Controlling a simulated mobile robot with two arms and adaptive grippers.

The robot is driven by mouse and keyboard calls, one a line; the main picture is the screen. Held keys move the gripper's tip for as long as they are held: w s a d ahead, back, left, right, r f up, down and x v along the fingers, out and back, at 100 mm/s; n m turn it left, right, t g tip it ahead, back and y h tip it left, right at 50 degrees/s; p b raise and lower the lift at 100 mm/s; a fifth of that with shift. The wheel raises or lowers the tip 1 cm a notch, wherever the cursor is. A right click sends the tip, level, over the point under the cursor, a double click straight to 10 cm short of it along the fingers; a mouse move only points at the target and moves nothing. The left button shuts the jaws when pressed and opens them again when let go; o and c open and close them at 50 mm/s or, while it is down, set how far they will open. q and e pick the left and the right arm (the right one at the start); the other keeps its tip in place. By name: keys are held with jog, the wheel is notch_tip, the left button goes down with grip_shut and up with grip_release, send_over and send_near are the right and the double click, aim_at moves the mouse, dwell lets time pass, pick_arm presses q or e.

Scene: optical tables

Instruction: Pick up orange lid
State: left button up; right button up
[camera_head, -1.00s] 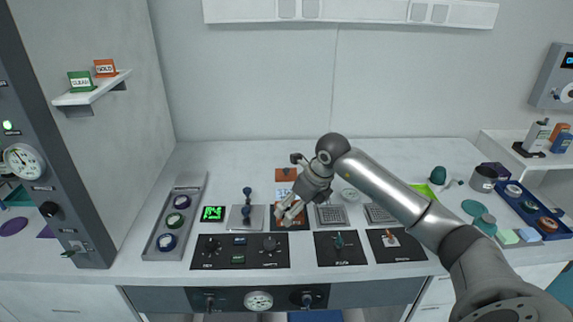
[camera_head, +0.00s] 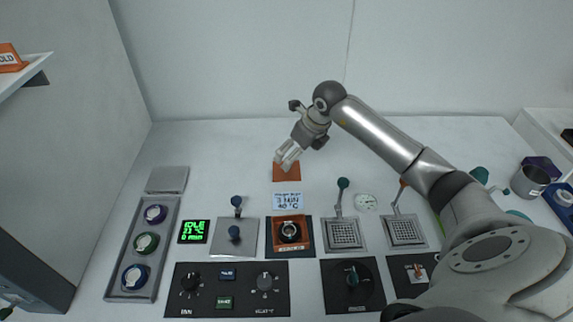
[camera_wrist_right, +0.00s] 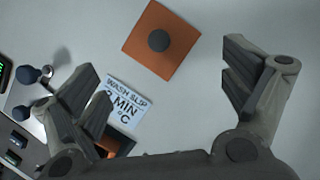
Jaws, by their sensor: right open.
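The orange lid (camera_head: 287,172) is a flat square plate lying on the white worktop, behind the wash slip. In the right wrist view the orange lid (camera_wrist_right: 161,41) shows whole, with a dark round knob (camera_wrist_right: 158,40) at its centre. My right gripper (camera_head: 284,160) is above the lid's back edge in the head view and hides part of it. In the right wrist view my right gripper (camera_wrist_right: 165,92) is open, its two fingers wide apart and nothing between them; the lid lies beyond the fingertips. My left gripper is not in view.
The wash slip (camera_head: 288,200) lies in front of the lid, then an orange box (camera_head: 289,246) with a dark round opening. Levers with grates (camera_head: 345,233) stand to the right. A tray of coloured round pieces (camera_head: 123,270) is at left. The worktop behind the lid is clear.

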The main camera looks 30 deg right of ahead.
jog(key=shift+x, duration=1.05)
jog(key=shift+a+f, duration=0.1)
jog(key=shift+f, duration=0.2)
jog(key=p+x, duration=0.2)
jog(key=x, duration=0.2)
jog(key=shift+w, duration=0.15)
jog(key=shift+w+f, duration=0.25)
jog(key=shift+f, duration=0.3)
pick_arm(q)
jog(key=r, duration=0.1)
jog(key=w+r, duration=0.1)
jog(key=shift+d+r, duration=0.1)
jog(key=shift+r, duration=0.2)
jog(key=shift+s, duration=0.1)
pick_arm(e)
jog(key=shift+c, duration=0.4)
